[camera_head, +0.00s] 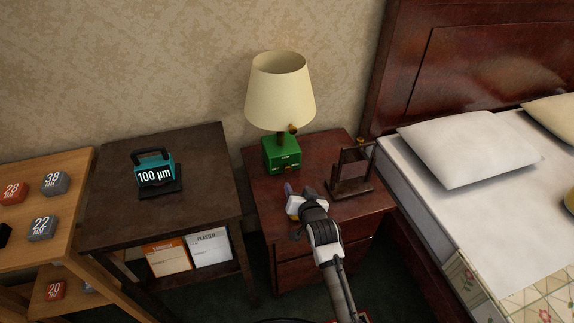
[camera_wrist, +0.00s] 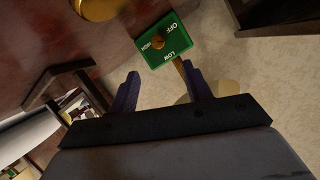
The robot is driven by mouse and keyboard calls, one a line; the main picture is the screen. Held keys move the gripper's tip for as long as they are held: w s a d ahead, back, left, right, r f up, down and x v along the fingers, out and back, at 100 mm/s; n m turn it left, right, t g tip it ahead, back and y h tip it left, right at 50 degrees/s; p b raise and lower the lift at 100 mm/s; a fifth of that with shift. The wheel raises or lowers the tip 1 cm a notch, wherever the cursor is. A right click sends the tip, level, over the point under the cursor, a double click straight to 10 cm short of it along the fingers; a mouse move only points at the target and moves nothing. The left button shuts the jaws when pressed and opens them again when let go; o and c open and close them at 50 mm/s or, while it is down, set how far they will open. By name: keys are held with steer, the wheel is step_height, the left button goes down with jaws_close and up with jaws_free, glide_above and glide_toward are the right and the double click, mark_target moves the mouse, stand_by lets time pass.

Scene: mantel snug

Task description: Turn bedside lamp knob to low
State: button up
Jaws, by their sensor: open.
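The bedside lamp has a cream shade (camera_head: 280,95) and a green base (camera_head: 279,152), standing upright on the nightstand. The wrist view shows a green label plate (camera_wrist: 177,53) on the base, reading OFF and LOW, with a third label on the left side too small to read surely. A round brass knob (camera_wrist: 158,42) sits on the plate; which label it points to I cannot tell. My gripper (camera_head: 298,189) is in front of the base and apart from it. In the wrist view its dark fingers (camera_wrist: 160,70) are open and empty, with the knob beyond the gap.
A dark wooden stand (camera_head: 352,172) is close to the right of my gripper on the nightstand (camera_head: 262,196). The bed (camera_head: 475,215) is at the right. A side table (camera_head: 115,215) with a teal 100 µm device (camera_head: 155,172) stands left.

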steer(key=p, duration=0.2)
glide_toward(288, 171)
steer(key=shift+w+a+r, duration=0.15)
steer(key=shift+a, duration=0.1)
steer(key=shift+p+x, duration=0.6)
steer(key=shift+x, duration=3.55)
steer(key=shift+d, duration=0.15)
steer(key=shift+c, duration=0.4)
steer(key=c, duration=0.9)
